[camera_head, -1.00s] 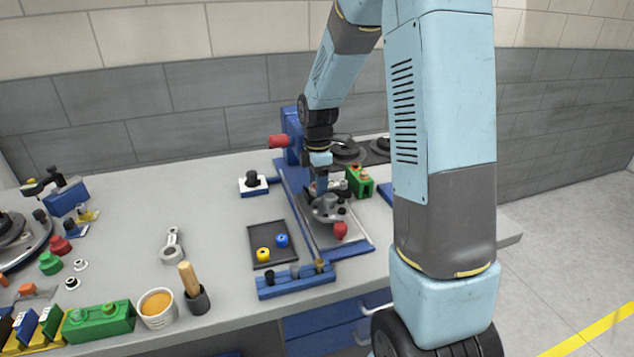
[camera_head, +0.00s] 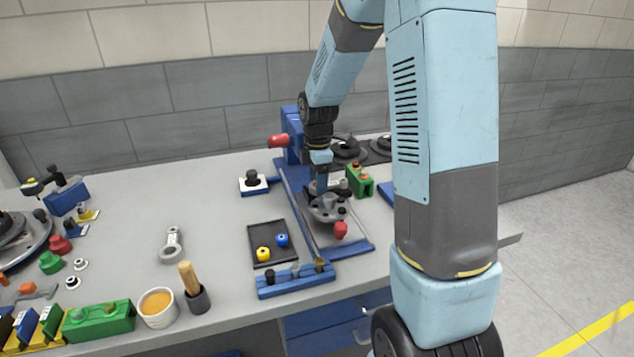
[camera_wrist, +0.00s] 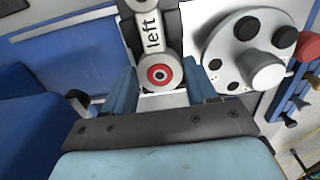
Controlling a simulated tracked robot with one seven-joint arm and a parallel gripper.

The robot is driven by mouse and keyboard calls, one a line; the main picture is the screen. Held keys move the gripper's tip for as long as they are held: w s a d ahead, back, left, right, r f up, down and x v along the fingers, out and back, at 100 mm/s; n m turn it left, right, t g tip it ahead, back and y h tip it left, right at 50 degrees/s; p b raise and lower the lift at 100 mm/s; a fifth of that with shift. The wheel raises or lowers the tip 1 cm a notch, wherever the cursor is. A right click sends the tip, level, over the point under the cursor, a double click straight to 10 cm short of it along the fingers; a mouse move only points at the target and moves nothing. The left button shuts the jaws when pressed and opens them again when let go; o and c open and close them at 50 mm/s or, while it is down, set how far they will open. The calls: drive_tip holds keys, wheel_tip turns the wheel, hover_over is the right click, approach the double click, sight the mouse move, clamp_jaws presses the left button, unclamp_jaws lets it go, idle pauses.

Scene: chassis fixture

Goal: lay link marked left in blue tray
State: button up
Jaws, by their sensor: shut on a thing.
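The link marked left (camera_wrist: 151,38) shows in the wrist view, pale grey with a dark body around it and a red-ringed round end. My gripper (camera_wrist: 158,83) has its blue fingers on both sides of that round end and is shut on it. In the head view my gripper (camera_head: 321,186) points down over the blue-edged fixture, just behind a grey round hub; the link is too small to make out there. A blue edge (camera_head: 387,193) beside my arm may be the blue tray; most of it is hidden.
The grey hub plate with dark studs (camera_wrist: 262,68) is close to the right of the link. A red knob (camera_head: 341,230) is at its front. A green block (camera_head: 361,182) stands right of my gripper. A dark tray (camera_head: 268,241) with yellow and blue pieces lies left.

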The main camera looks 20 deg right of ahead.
drive_tip(key=shift+r, duration=0.9)
drive_tip(key=shift+r, duration=1.45)
drive_tip(key=shift+r, duration=0.1)
